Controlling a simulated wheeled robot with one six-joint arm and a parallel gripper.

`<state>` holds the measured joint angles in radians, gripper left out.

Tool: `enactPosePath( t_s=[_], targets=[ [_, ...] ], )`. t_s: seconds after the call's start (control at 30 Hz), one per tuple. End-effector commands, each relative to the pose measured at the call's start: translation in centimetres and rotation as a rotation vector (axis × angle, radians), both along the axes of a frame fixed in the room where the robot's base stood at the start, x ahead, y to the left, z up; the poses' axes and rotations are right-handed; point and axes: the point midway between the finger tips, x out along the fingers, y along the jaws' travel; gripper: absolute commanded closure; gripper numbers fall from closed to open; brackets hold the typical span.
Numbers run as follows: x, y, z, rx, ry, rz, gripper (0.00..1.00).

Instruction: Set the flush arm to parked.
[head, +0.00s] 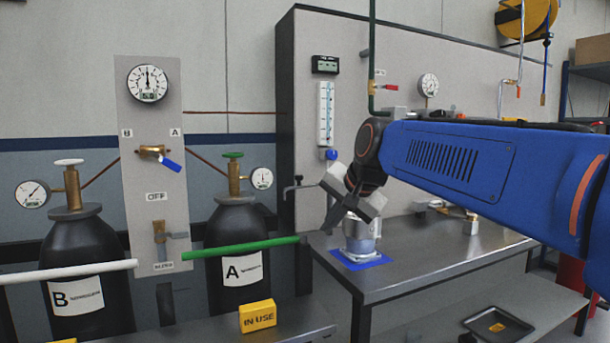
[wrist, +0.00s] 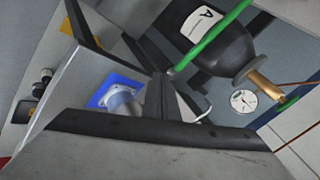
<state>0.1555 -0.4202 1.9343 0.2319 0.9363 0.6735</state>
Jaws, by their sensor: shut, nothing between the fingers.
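No part in view is labelled as the flush arm. A thin dark bent arm (head: 297,188) stands out sideways by the left end of the bench, against the grey cabinet, and may be it; I cannot tell its setting. My gripper (head: 334,222) hangs over the bench's left end, to the right of that bent arm and apart from it. Its fingers are shut and empty. In the wrist view the dark fingers (wrist: 160,98) are together. A metal housing (head: 361,236) stands on a blue mat (head: 345,262) just below my gripper; it also shows in the wrist view (wrist: 122,104).
Black cylinders A (head: 235,240) and B (head: 85,262) stand left, with a green bar (head: 240,246) and a white bar (head: 68,271) in front. A panel (head: 157,100) carries a gauge and a blue-handled valve. A yellow IN USE block (head: 257,316) sits low in front.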

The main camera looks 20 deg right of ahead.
Motion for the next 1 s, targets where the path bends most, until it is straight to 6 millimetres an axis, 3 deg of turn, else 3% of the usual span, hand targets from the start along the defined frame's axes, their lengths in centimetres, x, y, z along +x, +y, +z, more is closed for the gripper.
enactPosePath(
  t_s=[0.03,0.2,0.3,0.43,0.67,1.0],
  targets=[
    [2.3,-0.8,2.2,0.054,-0.023,-0.058,1.00],
    [8.5,-3.0,8.9,0.242,-0.094,-0.233,1.00],
    [11.0,-4.2,11.6,0.330,-0.125,-0.304,1.00],
    [12.9,-5.1,13.8,0.401,-0.150,-0.359,1.00],
    [14.3,-5.3,13.9,0.428,-0.157,-0.378,1.00],
    [18.7,-4.7,10.5,0.426,-0.155,-0.375,1.00]
  ],
)
